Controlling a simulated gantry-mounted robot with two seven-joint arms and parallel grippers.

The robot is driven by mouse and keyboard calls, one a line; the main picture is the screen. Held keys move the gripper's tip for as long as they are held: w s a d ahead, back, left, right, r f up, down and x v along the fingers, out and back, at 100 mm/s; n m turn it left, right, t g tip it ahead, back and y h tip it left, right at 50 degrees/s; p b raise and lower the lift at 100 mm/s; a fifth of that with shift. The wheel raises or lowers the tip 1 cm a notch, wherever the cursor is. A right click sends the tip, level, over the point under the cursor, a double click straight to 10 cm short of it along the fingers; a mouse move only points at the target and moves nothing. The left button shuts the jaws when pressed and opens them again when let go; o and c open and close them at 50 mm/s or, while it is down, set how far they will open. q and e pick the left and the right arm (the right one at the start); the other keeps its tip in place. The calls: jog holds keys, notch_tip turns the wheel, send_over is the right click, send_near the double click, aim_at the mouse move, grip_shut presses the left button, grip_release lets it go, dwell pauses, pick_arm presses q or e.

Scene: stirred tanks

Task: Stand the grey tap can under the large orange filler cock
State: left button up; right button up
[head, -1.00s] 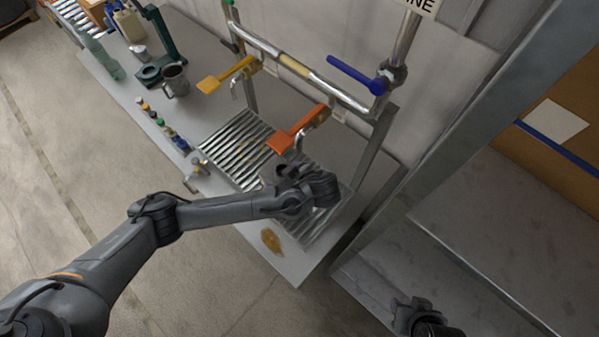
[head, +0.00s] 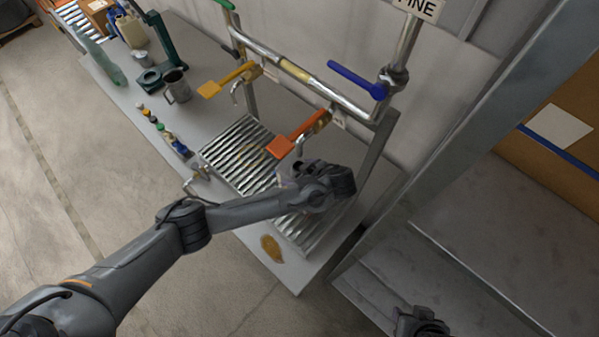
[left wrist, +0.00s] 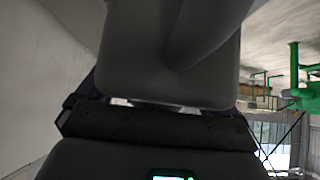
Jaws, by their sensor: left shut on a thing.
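The grey tap can (left wrist: 165,60) fills the upper middle of the left wrist view, close to the lens. My left gripper (head: 300,174) is shut on it; in the head view the wrist hides most of the can. The gripper is over the slatted drip grate, just below and beside the spout of the large orange filler cock (head: 299,132). I cannot tell whether the can touches the grate or sits squarely under the spout. My right gripper (head: 420,324) is at the bottom edge, partly cut off, its jaws unclear.
The drip grate (head: 238,152) has bare slats at left. A yellow cock (head: 228,80) and blue lever (head: 357,78) sit on the same pipe frame. A metal mug (head: 179,89), a green stand (head: 168,45) and small bottles stand left. A brown spill (head: 271,248) lies near the front edge.

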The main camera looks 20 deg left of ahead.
pick_arm(q)
jog(key=shift+f, duration=0.15)
jog(key=o, duration=1.4)
jog(key=shift+o, duration=0.2)
jog(key=shift+r, duration=0.2)
jog(key=v, duration=0.6)
jog(key=shift+d+r+b, duration=0.15)
jog(key=shift+d+b, duration=0.05)
jog(key=shift+b, duration=0.1)
jog(key=p+v, duration=0.3)
jog(key=p, duration=0.1)
jog(key=shift+r, duration=0.3)
jog(key=shift+p+v, duration=1)
